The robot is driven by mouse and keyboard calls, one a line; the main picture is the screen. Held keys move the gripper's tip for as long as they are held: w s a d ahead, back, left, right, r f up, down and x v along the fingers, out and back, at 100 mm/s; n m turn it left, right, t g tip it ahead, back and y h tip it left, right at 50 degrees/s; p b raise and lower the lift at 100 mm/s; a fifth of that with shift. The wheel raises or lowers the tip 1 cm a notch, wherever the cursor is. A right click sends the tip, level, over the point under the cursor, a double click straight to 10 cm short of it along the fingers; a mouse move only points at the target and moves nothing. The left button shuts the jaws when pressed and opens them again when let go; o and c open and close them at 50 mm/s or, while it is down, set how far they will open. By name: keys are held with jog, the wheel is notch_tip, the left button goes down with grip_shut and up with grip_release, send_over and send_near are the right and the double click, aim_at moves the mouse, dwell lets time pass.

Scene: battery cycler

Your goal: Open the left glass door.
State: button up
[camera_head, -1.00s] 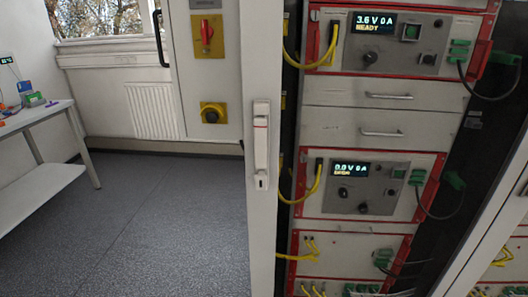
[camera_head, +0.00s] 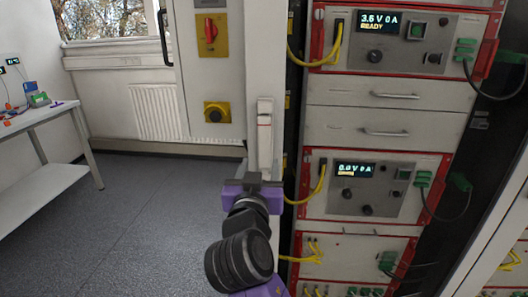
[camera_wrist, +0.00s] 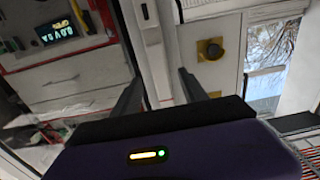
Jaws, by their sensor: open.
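The left glass door shows as a white upright frame (camera_head: 265,70) along the left side of the instrument rack, and it looks shut. My gripper (camera_head: 253,178), purple with dark fingers, is just below and in front of the handle. It is open and empty. In the wrist view, the fingers (camera_wrist: 159,78) stand apart, with the white frame and handle (camera_wrist: 149,35) beyond and roughly between them. I cannot tell whether they touch.
The rack right of the frame holds instruments (camera_head: 375,185), drawers (camera_head: 390,115) and yellow cables. Another white frame (camera_head: 487,225) slants at lower right. A wall panel with a red switch (camera_head: 210,33) is behind left. A white table (camera_head: 45,115) stands far left; the floor between is clear.

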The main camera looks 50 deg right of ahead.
aim_at(264, 150)
jog(key=x, duration=0.4)
jog(key=p+x, duration=0.1)
jog(key=x, duration=0.3)
jog(key=shift+s+d+r, duration=0.1)
jog(key=shift+s+r, duration=0.05)
jog(key=shift+r, duration=0.1)
jog(key=shift+c, duration=0.2)
grip_shut()
dwell(1.0)
